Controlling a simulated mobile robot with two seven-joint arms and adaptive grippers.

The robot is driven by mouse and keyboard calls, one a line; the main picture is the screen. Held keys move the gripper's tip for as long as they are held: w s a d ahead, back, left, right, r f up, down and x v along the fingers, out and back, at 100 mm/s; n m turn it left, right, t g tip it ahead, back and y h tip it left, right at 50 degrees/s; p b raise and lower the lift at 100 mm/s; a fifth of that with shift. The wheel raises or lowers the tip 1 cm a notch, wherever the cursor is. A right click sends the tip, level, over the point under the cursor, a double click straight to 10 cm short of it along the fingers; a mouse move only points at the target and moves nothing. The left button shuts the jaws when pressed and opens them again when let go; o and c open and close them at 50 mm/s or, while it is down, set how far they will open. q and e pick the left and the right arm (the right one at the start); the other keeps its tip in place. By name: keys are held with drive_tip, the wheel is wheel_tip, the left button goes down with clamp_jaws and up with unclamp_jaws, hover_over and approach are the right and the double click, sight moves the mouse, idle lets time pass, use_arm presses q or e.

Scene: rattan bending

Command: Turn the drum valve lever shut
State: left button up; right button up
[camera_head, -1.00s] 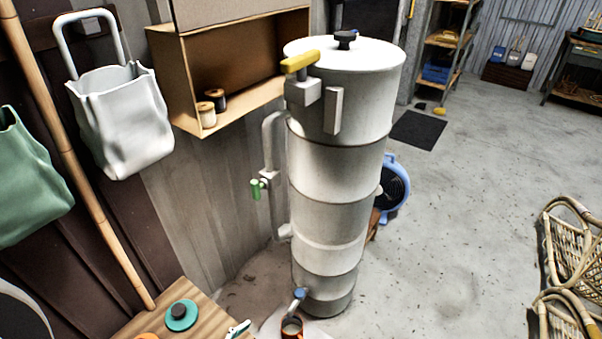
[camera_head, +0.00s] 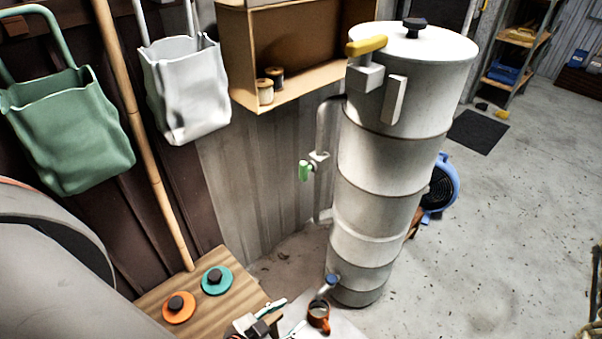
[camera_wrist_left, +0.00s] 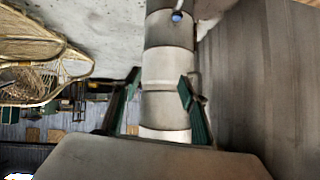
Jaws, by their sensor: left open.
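The tall grey drum (camera_head: 378,210) stands upright by the wall. A yellow lever (camera_head: 366,45) lies roughly level near its top. A green handle (camera_head: 304,171) hangs on the side pipe, and a blue-handled tap (camera_head: 331,281) sits low on the drum. I cannot tell which of these is the drum valve lever. My left gripper (camera_head: 286,316) is open at the bottom edge, left of the orange-brown mug and well below the yellow lever. In the left wrist view, my open fingers (camera_wrist_left: 160,77) frame the drum, apparently empty; the blue tap (camera_wrist_left: 177,16) shows beyond. My right gripper is out of view.
A wooden top with orange (camera_head: 179,307) and teal (camera_head: 217,280) discs is at lower left. The mug (camera_head: 318,317) stands below the tap. Bags (camera_head: 186,90), a pole (camera_head: 140,130) and a shelf box (camera_head: 300,70) line the wall. Floor at right is mostly clear.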

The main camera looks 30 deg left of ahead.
use_arm(q)
drive_tip(key=w+a+r+m+t, duration=0.1)
drive_tip(key=w+a+m, duration=0.1)
drive_tip(key=w+a+r+m+b, duration=0.1)
drive_tip(key=w+a+m, duration=0.1)
drive_tip(key=w, duration=0.1)
drive_tip(key=w+a+r+m+t, duration=0.1)
drive_tip(key=w+a+r+m, duration=0.1)
drive_tip(key=shift+w+t+y, duration=0.3)
drive_tip(key=shift+w+y, duration=0.1)
drive_tip(key=shift+c, duration=0.3)
drive_tip(key=m+t+h+b, duration=0.4)
drive_tip(key=m+b, duration=0.1)
drive_tip(key=m, duration=2.4)
approach(301, 171)
drive_tip(key=w, duration=0.4)
drive_tip(key=x, duration=0.2)
drive_tip(key=d+p+x, duration=0.1)
drive_tip(key=x, duration=0.2)
drive_tip(key=shift+w+d+r, duration=0.1)
drive_tip(key=shift+d, duration=0.1)
drive_tip(key=shift+x, duration=0.75)
drive_tip(key=shift+c, duration=0.4)
